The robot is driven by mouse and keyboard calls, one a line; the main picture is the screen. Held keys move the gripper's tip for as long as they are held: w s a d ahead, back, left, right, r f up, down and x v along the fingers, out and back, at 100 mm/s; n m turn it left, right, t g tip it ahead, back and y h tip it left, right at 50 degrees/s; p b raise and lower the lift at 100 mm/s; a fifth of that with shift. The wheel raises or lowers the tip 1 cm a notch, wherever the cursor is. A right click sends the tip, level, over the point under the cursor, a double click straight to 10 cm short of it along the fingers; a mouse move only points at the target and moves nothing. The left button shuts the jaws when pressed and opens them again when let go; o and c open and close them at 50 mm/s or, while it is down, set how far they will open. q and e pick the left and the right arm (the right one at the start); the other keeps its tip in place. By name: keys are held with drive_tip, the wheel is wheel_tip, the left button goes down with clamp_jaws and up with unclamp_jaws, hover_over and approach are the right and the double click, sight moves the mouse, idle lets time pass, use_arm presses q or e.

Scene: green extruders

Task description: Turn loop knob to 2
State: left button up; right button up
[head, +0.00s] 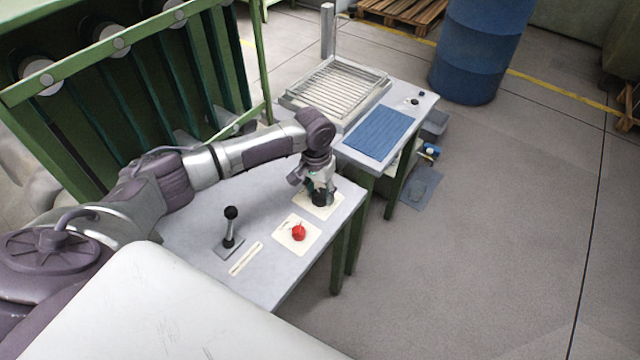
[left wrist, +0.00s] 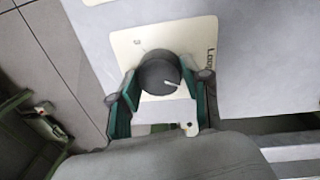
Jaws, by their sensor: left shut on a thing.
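The loop knob (head: 321,199) is a dark round knob on a cream label plate (head: 326,211) at the right edge of the grey table. In the left wrist view the knob (left wrist: 157,73) has a white pointer mark toward the lower right. The plate (left wrist: 198,35) there shows a "0" at upper left and lettering that reads like "Loop" at right; a 2 cannot be made out. My left gripper (head: 318,187) is above the plate, pointing down. Its green-edged fingers (left wrist: 160,88) are on either side of the knob, shut on it. My right gripper is not in view.
A red knob (head: 299,232) on another plate and a black-topped lever (head: 230,226) stand nearby on the table. Behind are a second table with a blue panel (head: 380,133) and a metal grate (head: 336,88). Green machinery (head: 130,90) is at left.

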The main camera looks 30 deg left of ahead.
use_arm(q)
drive_tip(key=m+p, duration=0.1)
drive_tip(key=m, duration=0.1)
drive_tip(key=shift+r+m+p, duration=0.15)
drive_tip(key=shift+m+p, duration=0.15)
drive_tip(key=shift+m, duration=0.1)
drive_tip(key=m+p, duration=0.1)
drive_tip(key=m, duration=0.1)
drive_tip(key=shift+m, duration=0.4)
drive_tip(key=m, duration=0.2)
drive_tip(key=shift+m+g+p, duration=0.3)
drive_tip(key=shift+p, duration=0.05)
drive_tip(key=m, duration=0.3)
drive_tip(key=shift+w+m, duration=0.1)
drive_tip(key=shift+m, duration=0.2)
drive_tip(key=m, duration=0.3)
drive_tip(key=shift+d+m+y+p, duration=0.1)
drive_tip(key=shift+m+y+p, duration=0.2)
drive_tip(key=shift+p, duration=0.1)
drive_tip(key=m, duration=0.3)
drive_tip(key=shift+m, duration=0.4)
drive_tip(key=m, duration=0.3)
drive_tip(key=shift+y, duration=0.3)
drive_tip(key=shift+d+m, duration=0.1)
drive_tip(key=shift+m, duration=2)
